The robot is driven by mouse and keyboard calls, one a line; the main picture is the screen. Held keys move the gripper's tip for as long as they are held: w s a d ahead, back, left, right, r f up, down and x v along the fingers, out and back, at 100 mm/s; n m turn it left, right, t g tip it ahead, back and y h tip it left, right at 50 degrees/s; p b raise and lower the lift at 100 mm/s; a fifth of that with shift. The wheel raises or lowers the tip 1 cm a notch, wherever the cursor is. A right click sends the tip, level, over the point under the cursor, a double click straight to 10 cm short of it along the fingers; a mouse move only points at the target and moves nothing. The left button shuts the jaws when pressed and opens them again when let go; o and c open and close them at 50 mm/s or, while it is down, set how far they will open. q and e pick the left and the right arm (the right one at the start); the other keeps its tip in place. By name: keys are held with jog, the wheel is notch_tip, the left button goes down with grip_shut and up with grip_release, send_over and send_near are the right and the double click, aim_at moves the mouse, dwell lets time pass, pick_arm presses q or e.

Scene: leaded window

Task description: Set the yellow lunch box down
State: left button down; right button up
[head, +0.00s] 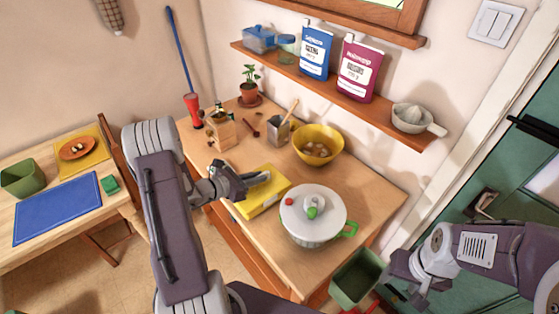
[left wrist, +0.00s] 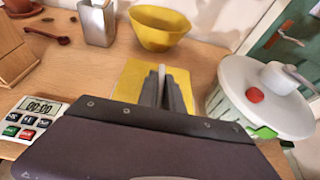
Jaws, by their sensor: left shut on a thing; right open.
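The yellow lunch box (head: 268,196) is on or just above the wooden counter, left of the white lidded pot. I cannot tell whether its base touches the wood. My left gripper (head: 256,181) reaches in from the left and is shut on the box's upper part. In the left wrist view the fingers (left wrist: 163,88) are close together, with the yellow box (left wrist: 130,80) around and beyond them; its near part is hidden by my gripper. My right gripper (head: 402,270) is open and empty at the lower right, away from the box; its fingertips are hard to make out.
The white pot (head: 312,222) stands close right of the box, and a yellow bowl (head: 318,143) behind it. A timer (left wrist: 33,118) lies left of my gripper. A wooden utensil block (head: 221,132) and steel holder (head: 278,130) stand farther back. A green bin (head: 356,278) is at the front right.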

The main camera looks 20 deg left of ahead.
aim_at(274, 175)
pick_arm(q)
jog(key=w+d, duration=0.1)
jog(key=w, duration=0.1)
jog(key=w+d+p, duration=0.1)
jog(key=w, duration=0.1)
jog(key=w+d, duration=0.1)
jog(key=w, duration=0.1)
jog(key=shift+d, duration=0.35)
jog(key=shift+a, duration=0.1)
jog(key=p+x, duration=0.2)
jog(key=x, duration=0.2)
jog(key=shift+w+f, duration=0.1)
jog(key=shift+w, duration=0.05)
pick_arm(e)
jog(key=r, duration=0.3)
jog(key=shift+w+d+r, duration=0.15)
jog(key=shift+w, duration=0.15)
jog(key=shift+s, duration=0.1)
pick_arm(q)
jog(key=shift+f, duration=0.1)
jog(key=c, duration=1.5)
grip_release()
pick_arm(e)
jog(key=shift+f, duration=0.2)
